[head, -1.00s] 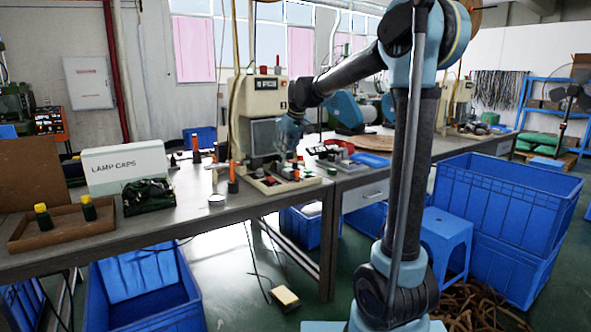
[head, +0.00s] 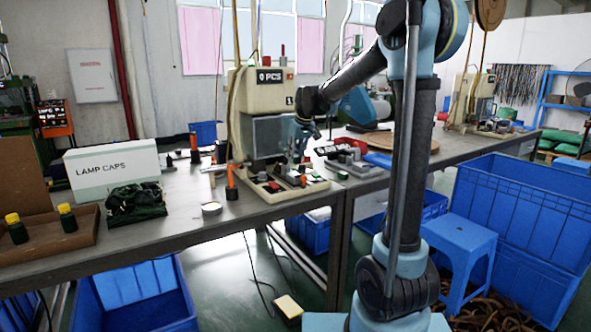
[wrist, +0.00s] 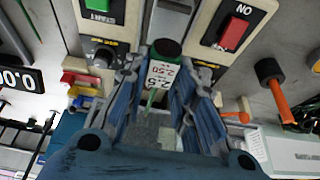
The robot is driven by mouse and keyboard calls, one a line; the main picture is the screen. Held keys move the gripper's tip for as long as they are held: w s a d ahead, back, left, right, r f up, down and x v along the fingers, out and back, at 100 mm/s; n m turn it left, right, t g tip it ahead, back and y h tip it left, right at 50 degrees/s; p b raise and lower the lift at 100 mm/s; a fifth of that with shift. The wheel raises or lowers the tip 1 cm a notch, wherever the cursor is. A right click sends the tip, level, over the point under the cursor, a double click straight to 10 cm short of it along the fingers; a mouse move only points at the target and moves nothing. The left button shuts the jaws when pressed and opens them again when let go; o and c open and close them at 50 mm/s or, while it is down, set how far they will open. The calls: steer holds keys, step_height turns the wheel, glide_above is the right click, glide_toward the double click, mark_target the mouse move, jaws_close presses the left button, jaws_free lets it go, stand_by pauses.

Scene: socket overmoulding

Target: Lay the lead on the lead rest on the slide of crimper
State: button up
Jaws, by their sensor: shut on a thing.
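The crimper (head: 262,95) stands on the bench in the head view, with a counter reading 0 PCS. Its pale base (head: 285,193), with small parts on it, sticks out towards me. My gripper (head: 299,150) is low in front of the crimper, above this base. In the wrist view my gripper (wrist: 166,88) is shut on the lead, of which a thin green length (wrist: 151,99) shows between the fingers. A white label marked 2.50 and a dark green round end show by the fingertips. I cannot make out the lead rest or whether the lead touches it.
A red button (wrist: 235,31) and a green button (wrist: 101,6) flank the fingers. An orange-handled tool (head: 231,185) stands at the base's left. The LAMP CAPS box (head: 112,168) is further left. Grey blocks (head: 352,163) lie close on the right.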

steer(key=shift+f, duration=2.5)
steer(key=o, duration=1)
steer(key=shift+o, duration=0.2)
steer(key=v, duration=1.2)
steer(key=s+d+f+m, duration=0.1)
steer(key=s+d+f, duration=0.2)
steer(key=s+d, duration=0.3)
steer(key=s+d+f+m+h, duration=0.1)
steer(key=s+d+f, duration=0.1)
steer(key=s+d, duration=0.35)
steer(key=s+d+f+m, duration=0.1)
steer(key=s+d+f, duration=0.2)
steer(key=s, duration=0.5)
steer(key=s+d+f+m, duration=0.1)
steer(key=s+d+f, duration=0.2)
steer(key=s+f, duration=0.4)
steer(key=s+d+f+m+g+h, duration=0.1)
steer(key=s+d+f+m, duration=0.1)
steer(key=s+d+f, duration=0.2)
steer(key=shift+s+f+m+h, duration=0.3)
steer(key=shift+s+f, duration=1.35)
steer(key=shift+s, duration=1.65)
